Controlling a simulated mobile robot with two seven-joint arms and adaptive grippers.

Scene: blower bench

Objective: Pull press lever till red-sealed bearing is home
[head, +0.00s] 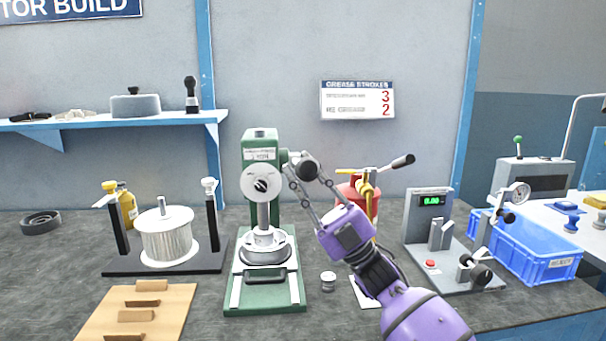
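The green arbor press (260,145) stands mid-bench with a round white dial face on its front. Its ram comes down onto a silver round part (263,245) on the press bed. The press lever's black knob (307,168) is at the right side of the press head. My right gripper (306,172), on a purple arm from the lower right, has its fingers on both sides of this knob and looks closed on it. I cannot make out the red-sealed bearing; no red seal shows under the ram. My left gripper is out of view.
A wire spool (166,240) stands left of the press, with a wooden block rack (140,312) in front. A small silver cylinder (328,282) and a red grease can (352,197) are near my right arm. A gauge stand (440,255) and blue crate (535,262) are right.

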